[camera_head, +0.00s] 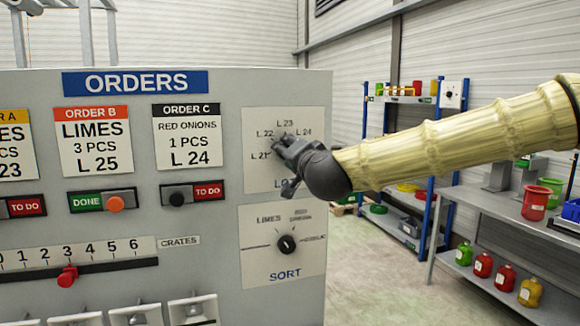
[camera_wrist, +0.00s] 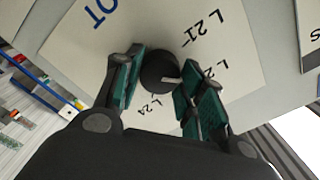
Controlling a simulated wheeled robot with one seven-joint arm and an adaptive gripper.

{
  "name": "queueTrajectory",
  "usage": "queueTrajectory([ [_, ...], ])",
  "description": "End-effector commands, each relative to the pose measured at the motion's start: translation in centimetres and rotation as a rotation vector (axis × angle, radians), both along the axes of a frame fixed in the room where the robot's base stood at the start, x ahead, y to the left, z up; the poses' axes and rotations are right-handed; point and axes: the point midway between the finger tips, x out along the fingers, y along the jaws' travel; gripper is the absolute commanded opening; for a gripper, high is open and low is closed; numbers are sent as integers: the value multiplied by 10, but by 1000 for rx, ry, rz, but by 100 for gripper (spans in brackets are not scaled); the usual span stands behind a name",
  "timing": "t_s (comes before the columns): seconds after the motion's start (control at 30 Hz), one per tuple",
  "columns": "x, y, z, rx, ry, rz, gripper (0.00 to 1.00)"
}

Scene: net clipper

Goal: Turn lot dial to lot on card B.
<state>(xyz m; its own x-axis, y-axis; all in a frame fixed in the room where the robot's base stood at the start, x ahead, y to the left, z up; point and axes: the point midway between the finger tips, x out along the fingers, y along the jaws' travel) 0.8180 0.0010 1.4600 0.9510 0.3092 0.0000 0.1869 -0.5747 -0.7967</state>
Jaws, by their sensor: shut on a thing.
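The lot dial's plate (camera_head: 255,125) is on the right of the grey orders panel, with L 21, L 22, L 23 and L 24 readable. My gripper (camera_head: 290,148) hides the rest of the scale and most of the dial. In the wrist view, the round black lot dial (camera_wrist: 158,70) sits between my gripper's two teal fingers (camera_wrist: 162,78), which are shut on it. Its white mark points roughly to the L 22 side; the exact position is unclear. Card B (camera_head: 92,142) reads LIMES, 3 PCS, L 25.
Below the lot plate is a sort dial (camera_head: 287,244). A crates slider (camera_head: 67,277) has its red pointer near 3. Card B's switch (camera_head: 102,201) shows DONE; card C's switch (camera_head: 193,195) shows TO DO. Shelves (camera_head: 400,99) and a bench (camera_head: 490,205) stand to the right.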

Motion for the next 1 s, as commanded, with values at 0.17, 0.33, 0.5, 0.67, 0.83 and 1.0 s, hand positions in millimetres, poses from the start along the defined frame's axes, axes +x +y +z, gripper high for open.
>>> queueTrajectory([
  [0.17, 1, -1, -4, 160, 49, -2, 16],
  [0.33, 1, -1, -5, 314, 99, -2, 16],
  [0.5, 1, -1, -5, 468, 149, -2, 16],
  [0.67, 1, -1, -5, 611, 196, -2, 16],
  [0.83, 1, -1, -5, 765, 246, -2, 16],
  [1.0, 1, -1, -5, 920, 295, -1, 16],
])
